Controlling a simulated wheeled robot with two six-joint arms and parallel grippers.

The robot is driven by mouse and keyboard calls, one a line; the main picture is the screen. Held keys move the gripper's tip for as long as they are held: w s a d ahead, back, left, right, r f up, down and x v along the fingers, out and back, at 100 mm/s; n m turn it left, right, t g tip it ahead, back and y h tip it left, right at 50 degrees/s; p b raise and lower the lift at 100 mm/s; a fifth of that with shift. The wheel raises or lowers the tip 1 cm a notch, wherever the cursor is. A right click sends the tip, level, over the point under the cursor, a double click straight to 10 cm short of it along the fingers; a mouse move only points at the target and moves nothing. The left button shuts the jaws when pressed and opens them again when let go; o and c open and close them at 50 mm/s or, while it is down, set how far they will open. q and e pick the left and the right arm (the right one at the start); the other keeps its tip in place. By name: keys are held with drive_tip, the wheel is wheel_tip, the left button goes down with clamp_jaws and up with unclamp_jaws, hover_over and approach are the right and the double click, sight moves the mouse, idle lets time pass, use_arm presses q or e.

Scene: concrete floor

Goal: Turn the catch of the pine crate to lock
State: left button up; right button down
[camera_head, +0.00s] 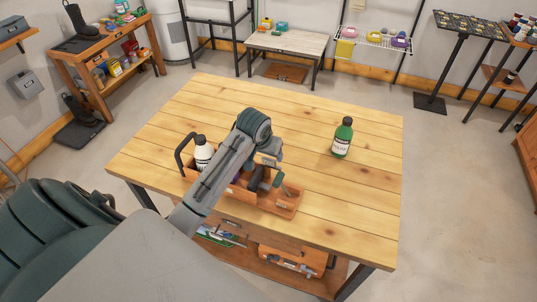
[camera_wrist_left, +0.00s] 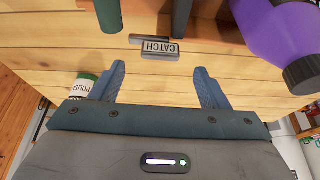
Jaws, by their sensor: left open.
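The pine crate (camera_head: 262,203) sits on the wooden table, with a black handle at its left end and bottles inside. My left gripper (camera_head: 268,180) is over the crate's right part in the head view. In the left wrist view the left gripper (camera_wrist_left: 160,80) is open, its blue fingers apart, with the catch beyond them and nothing between. My right gripper is not in view.
A green bottle (camera_head: 342,137) stands on the table (camera_head: 300,110) to the right of the crate. A white bottle (camera_head: 203,152) and a purple bottle (camera_wrist_left: 270,30) are in the crate. A toolbox (camera_head: 290,258) is on the shelf below.

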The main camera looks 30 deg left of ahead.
sight(269, 159)
use_arm(q)
drive_tip(key=p+x, duration=0.1)
drive_tip(key=x, duration=0.3)
drive_tip(key=shift+w+f, duration=0.1)
drive_tip(key=shift+f, duration=0.1)
drive_tip(key=shift+c, duration=0.4)
drive_tip(key=c, duration=0.9)
